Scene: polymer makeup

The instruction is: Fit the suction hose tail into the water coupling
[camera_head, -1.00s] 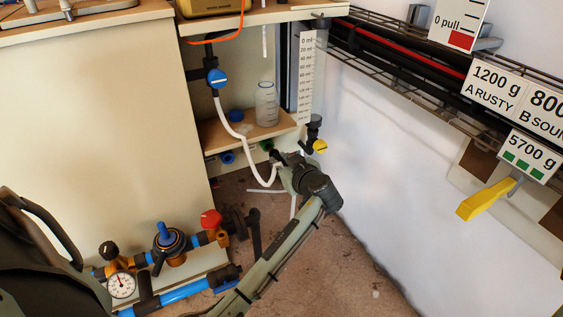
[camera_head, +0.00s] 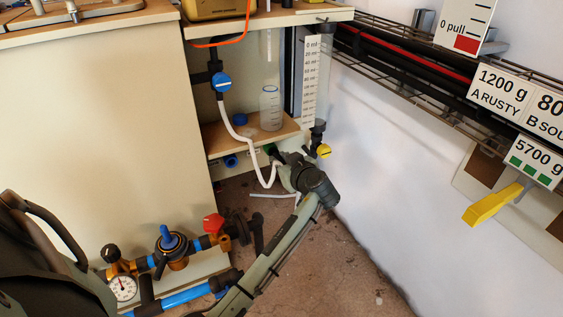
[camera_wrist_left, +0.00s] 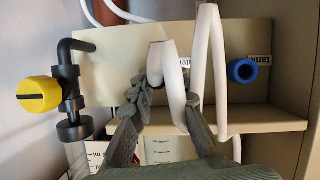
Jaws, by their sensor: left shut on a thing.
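The white suction hose (camera_head: 240,137) runs down from a blue-handled valve (camera_head: 222,82) and loops to my left gripper (camera_head: 281,163). In the left wrist view, my left gripper (camera_wrist_left: 168,92) is shut on the hose's tail part (camera_wrist_left: 172,88), with the hose end pointing up at the cream panel. The rest of the hose loops beside it on the right (camera_wrist_left: 205,50). A blue coupling (camera_wrist_left: 242,70) with a partly readable label sits right of the hose, apart from it. My right gripper is not in view.
A yellow-handled valve (camera_head: 323,150) is close right of my left gripper. A clear beaker (camera_head: 270,108) stands on the shelf above. Pipework with a gauge (camera_head: 123,288) and red knob (camera_head: 213,223) lies at lower left. Floor at lower right is mostly clear.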

